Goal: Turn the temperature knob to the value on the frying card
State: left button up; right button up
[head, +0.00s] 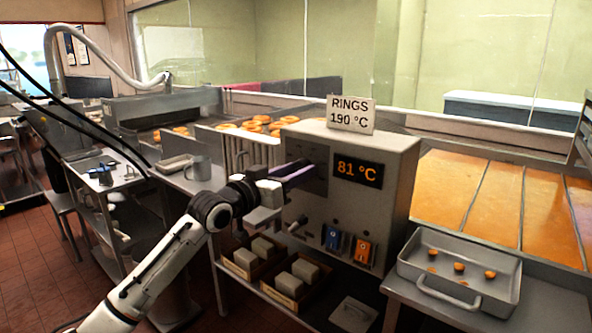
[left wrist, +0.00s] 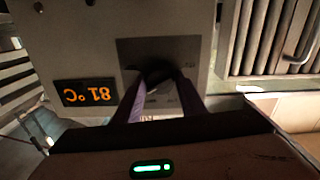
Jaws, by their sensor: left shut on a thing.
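The dark temperature knob (left wrist: 158,76) sits on a dark square plate beside the display. My left gripper (head: 300,172) is at the front of the box, its purple fingers (left wrist: 155,95) shut on the knob. The fingers hide part of the knob and its scale. My right gripper is in neither view.
Blue and orange switches (head: 348,243) sit low on the box's front. Wooden crates with pale blocks (head: 275,262) are on the shelf below. Frying rings (head: 262,122) lie behind the box.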

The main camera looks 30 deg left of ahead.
pick_arm(q)
jog(key=shift+m, duration=0.6)
jog(key=o, duration=1)
jog(key=shift+o, duration=0.2)
jog(key=s+b, duration=0.1)
jog(key=s, duration=0.9)
jog(key=shift+s+a+b, duration=0.15)
jog(key=shift+a+b, duration=0.25)
